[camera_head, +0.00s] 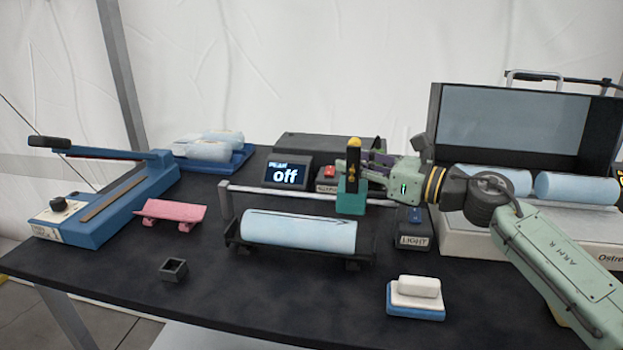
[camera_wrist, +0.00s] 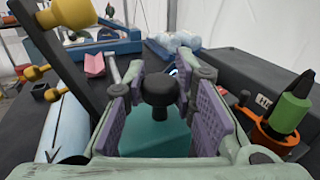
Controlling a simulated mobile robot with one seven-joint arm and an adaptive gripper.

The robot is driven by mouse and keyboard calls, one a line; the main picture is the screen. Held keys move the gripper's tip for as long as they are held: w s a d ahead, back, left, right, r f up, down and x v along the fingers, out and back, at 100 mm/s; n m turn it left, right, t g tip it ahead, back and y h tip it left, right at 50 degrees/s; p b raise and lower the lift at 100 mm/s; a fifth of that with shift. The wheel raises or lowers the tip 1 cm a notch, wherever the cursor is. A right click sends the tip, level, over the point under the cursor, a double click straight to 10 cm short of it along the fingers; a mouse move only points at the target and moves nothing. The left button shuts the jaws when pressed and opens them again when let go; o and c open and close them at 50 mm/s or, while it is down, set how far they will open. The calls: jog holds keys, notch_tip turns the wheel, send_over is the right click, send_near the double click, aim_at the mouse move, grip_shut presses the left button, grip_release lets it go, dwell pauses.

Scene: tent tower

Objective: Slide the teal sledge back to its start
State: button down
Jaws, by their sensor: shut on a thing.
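The teal sledge (camera_head: 351,197) sits on a grey rail (camera_head: 280,191), towards the rail's right end. It carries a black upright with a yellow ball (camera_head: 354,143) on top. My gripper (camera_head: 368,174) reaches it from the right. In the wrist view, the purple finger pads close around a black knob (camera_wrist: 159,90) above the teal block (camera_wrist: 155,135). The yellow ball also shows in the wrist view (camera_wrist: 74,12), at the upper left.
A pale blue cylinder (camera_head: 299,230) lies in a black cradle in front of the rail. A display (camera_head: 288,173) reads "off", beside a red-button box (camera_head: 328,178). A light switch box (camera_head: 413,230) stands right of the sledge. A blue sealer (camera_head: 105,205) stands left.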

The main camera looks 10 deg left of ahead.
jog(key=d+b, duration=0.1)
jog(key=d, duration=0.4)
jog(key=shift+d+b, duration=0.15)
jog(key=shift+b, duration=0.25)
jog(key=shift+d, duration=0.1)
jog(key=c, duration=1.8)
grip_release()
jog(key=shift+o, duration=0.8)
jog(key=shift+s+d, duration=0.1)
jog(key=shift+d, duration=0.1)
jog(key=shift+a, duration=0.1)
notch_tip(320, 180, up, 10)
